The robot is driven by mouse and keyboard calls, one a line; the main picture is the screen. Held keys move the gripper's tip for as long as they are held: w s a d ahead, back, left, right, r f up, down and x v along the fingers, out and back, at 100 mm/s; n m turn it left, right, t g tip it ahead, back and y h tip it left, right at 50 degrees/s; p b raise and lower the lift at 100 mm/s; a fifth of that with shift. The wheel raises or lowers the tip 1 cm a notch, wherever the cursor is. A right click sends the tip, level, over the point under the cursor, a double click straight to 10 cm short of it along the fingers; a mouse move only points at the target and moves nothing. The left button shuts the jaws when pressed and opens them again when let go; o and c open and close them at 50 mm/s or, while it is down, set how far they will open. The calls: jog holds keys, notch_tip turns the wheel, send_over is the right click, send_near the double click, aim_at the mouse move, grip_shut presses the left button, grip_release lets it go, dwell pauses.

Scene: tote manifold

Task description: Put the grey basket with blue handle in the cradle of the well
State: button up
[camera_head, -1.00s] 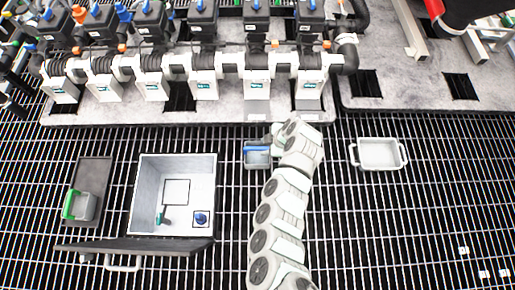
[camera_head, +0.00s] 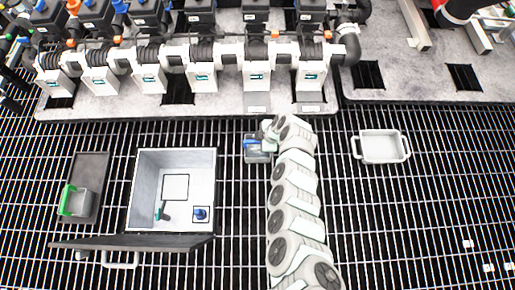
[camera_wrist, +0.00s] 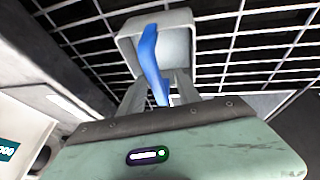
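The grey basket (camera_head: 259,156) with a blue handle (camera_head: 252,143) is on the black grating, just in front of the manifold. My gripper (camera_head: 266,136) is at its upper right side. In the wrist view, the fingers (camera_wrist: 160,82) stand on either side of the blue handle (camera_wrist: 151,58), with gaps showing, and the basket (camera_wrist: 181,38) is beyond them. The well (camera_head: 215,172) is an open grey-walled box at the left. Its white floor holds a square outlined area (camera_head: 175,187), perhaps the cradle, and a smaller square with a blue piece (camera_head: 201,213).
A dark tray (camera_head: 91,165) left of the well bears a grey basket with a green handle (camera_head: 68,200). A dark lid (camera_head: 130,243) lies along the well's front edge. A white two-handled tray (camera_head: 380,146) is at the right. The manifold (camera_head: 175,60) spans the back.

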jog(key=b+x, duration=0.1)
jog(key=x, duration=0.1)
jog(key=b+x, duration=0.1)
jog(key=shift+w+f, duration=0.3)
jog(key=shift+f, duration=0.05)
jog(key=shift+r, duration=0.1)
grip_shut()
dwell(1.1)
